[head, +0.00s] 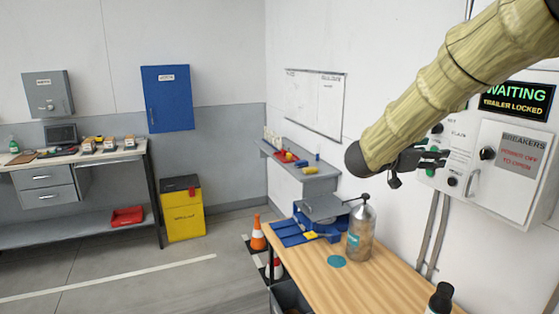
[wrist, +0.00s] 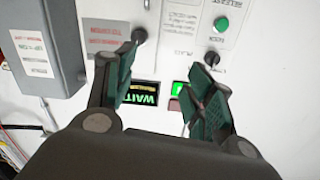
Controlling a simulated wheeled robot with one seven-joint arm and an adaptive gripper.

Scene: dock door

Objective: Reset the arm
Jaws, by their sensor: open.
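My gripper (head: 432,155) is at the end of my arm, which wears a pale yellow sleeve and reaches in from the upper right in the head view. It is in front of the wall control panel (head: 452,130), and its fingers overlap part of the panel there. In the wrist view my gripper (wrist: 168,85) is open, with two green-padded fingers apart and nothing between them. Beyond the fingers, the wrist view shows the white panel face with a lit green display (wrist: 143,94), a green button (wrist: 221,24) and a black knob (wrist: 211,58). I cannot tell whether a finger touches the panel.
A display reading WAITING, TRAILER LOCKED (head: 517,98) and a breakers box (head: 513,165) are at the right. Below my gripper, a wooden bench (head: 375,285) holds a metal bottle (head: 360,235). A grey shelf (head: 315,180) is on the wall. The floor at left is mostly clear.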

